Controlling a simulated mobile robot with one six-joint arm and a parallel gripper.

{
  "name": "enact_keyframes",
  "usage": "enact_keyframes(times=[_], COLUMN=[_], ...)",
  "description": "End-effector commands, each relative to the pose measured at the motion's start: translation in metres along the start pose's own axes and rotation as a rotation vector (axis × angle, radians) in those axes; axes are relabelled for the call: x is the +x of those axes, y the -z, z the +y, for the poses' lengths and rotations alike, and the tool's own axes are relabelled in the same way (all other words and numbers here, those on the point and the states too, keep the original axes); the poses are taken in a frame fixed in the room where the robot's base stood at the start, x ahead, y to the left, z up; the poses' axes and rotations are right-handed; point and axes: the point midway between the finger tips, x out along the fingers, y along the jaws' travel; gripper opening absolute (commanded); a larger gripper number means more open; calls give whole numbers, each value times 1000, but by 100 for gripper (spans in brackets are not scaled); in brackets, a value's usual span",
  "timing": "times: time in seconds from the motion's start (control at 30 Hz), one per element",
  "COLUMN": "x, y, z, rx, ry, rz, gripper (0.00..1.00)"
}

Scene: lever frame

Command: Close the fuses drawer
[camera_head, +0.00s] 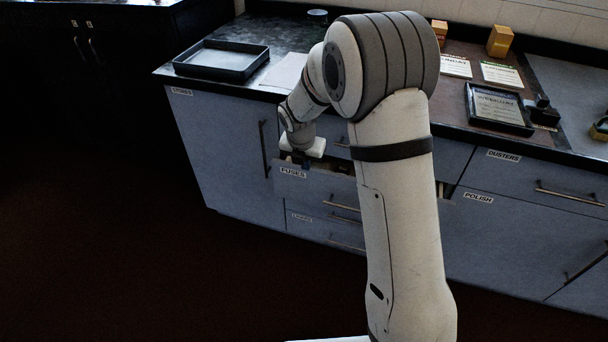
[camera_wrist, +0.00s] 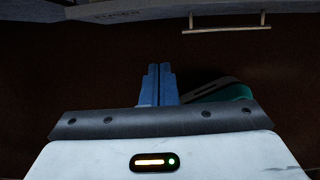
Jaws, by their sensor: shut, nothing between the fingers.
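The fuses drawer (camera_head: 315,183) is a grey-blue front with a "FUSES" label and a bar handle, in the middle of the head view. It stands pulled out, and its dark inside shows behind its top edge. My gripper's white body is at the drawer's left end in the head view. In the wrist view the blue fingers of my gripper (camera_wrist: 160,70) are shut with nothing between them, over dark floor. A labelled drawer front (camera_wrist: 75,12) and a handle (camera_wrist: 226,27) show beyond the fingertips, apart from them. My arm hides the drawer's right part.
A drawer with a handle (camera_head: 345,244) is below. A tall cupboard door (camera_head: 225,150) is at left; the dusters drawer (camera_head: 540,180) and polish front (camera_head: 490,235) are at right. The worktop carries a black tray (camera_head: 222,60), a framed sign and boxes. Floor at front left is clear.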

Motion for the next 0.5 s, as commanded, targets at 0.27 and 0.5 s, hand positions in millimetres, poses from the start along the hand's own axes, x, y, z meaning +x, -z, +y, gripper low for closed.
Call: enact_keyframes(times=[0.27, 0.5], x=[20, 11], y=[12, 17], z=[30, 41], rx=[-4, 3], ry=[-3, -3], rz=[-73, -110], gripper=[0, 0])
